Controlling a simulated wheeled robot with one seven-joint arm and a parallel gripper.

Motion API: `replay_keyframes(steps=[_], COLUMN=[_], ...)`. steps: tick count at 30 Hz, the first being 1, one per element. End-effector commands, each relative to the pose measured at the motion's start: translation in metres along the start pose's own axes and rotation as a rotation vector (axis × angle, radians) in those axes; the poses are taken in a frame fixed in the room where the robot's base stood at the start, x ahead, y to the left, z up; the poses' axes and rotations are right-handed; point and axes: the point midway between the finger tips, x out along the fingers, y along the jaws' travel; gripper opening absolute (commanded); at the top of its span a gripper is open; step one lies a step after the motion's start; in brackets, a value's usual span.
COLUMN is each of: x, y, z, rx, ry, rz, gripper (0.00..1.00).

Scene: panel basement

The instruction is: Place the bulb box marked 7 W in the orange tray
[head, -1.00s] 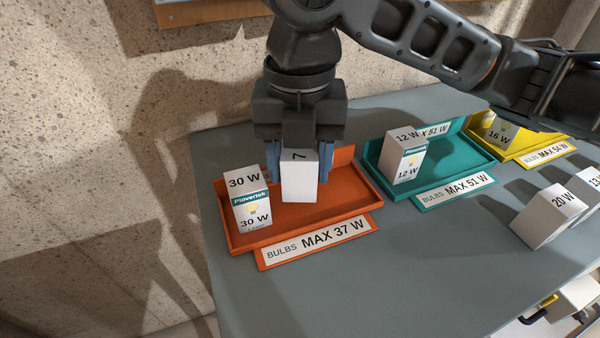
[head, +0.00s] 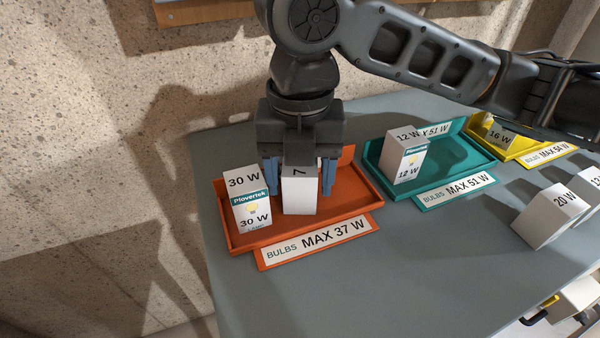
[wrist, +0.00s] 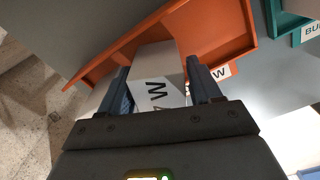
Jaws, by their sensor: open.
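The white bulb box marked 7 (head: 300,192) stands upright in the orange tray (head: 350,206), to the right of the 30 W box (head: 248,199). Only the 7 of its marking shows in the head view; a W shows on it in the wrist view (wrist: 156,72). My gripper (head: 299,188) is open, with one blue finger on each side of the box. A gap shows between the box and the right finger. The tray's label reads MAX 37 W.
A teal tray (head: 455,172) labelled MAX 51 W holds a 12 W box (head: 404,157). A yellow tray (head: 530,150) with a 16 W box (head: 500,136) stands farther right. A 20 W box (head: 551,215) stands on the grey table (head: 420,270).

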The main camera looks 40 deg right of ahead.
Motion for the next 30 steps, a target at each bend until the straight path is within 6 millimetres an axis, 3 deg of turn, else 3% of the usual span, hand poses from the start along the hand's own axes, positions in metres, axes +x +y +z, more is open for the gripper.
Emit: replay_keyframes(steps=[18, 24, 30], x=[-0.107, -0.121, -0.122], y=[0.000, 0.000, 0.000], z=[0.001, 0.000, 0.000], rx=[0.000, 0.000, 0.000], ry=[-0.004, -0.002, 0.000], rz=[0.000, 0.000, 0.000], gripper=[0.63, 0.63, 0.63])
